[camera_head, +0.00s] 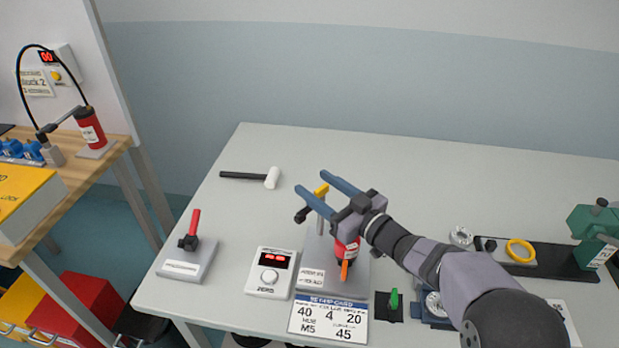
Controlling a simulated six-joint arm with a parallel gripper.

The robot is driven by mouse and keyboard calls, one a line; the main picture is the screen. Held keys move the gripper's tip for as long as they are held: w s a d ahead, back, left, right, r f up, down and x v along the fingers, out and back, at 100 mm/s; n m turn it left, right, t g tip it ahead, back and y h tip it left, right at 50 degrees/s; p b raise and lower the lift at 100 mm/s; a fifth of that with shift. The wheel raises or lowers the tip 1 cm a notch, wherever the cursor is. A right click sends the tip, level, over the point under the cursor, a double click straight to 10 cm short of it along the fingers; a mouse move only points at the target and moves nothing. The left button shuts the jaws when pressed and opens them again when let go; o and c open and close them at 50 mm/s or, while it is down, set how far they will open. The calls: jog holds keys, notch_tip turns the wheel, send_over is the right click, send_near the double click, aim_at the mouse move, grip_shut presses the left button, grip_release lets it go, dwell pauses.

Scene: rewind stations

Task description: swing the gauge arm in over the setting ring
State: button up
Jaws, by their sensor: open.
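My gripper (310,181) has two blue fingers, spread apart, over the grey stand (313,258). A yellow piece (321,190) shows between the fingers; I cannot tell whether either finger touches it. A black-ended piece (302,215) sits just below the fingers. A red cylinder (346,250) on the stand is partly hidden by my gripper. I cannot tell for sure which part is the gauge arm. A yellow ring (521,250) lies on a small grey block at the right, and a metal ring (461,236) lies left of it. Which one is the setting ring is unclear.
A display box (271,273), a red-handled lever base (188,253) and a mallet (253,177) are left of my gripper. A printed card (328,318) lies in front. A green device (597,237) stands at the right. The back of the table (440,170) is clear.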

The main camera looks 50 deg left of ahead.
jog(key=shift+s+a+p, duration=0.2)
jog(key=shift+a+p, duration=0.1)
jog(key=shift+a, duration=1.3)
grip_shut()
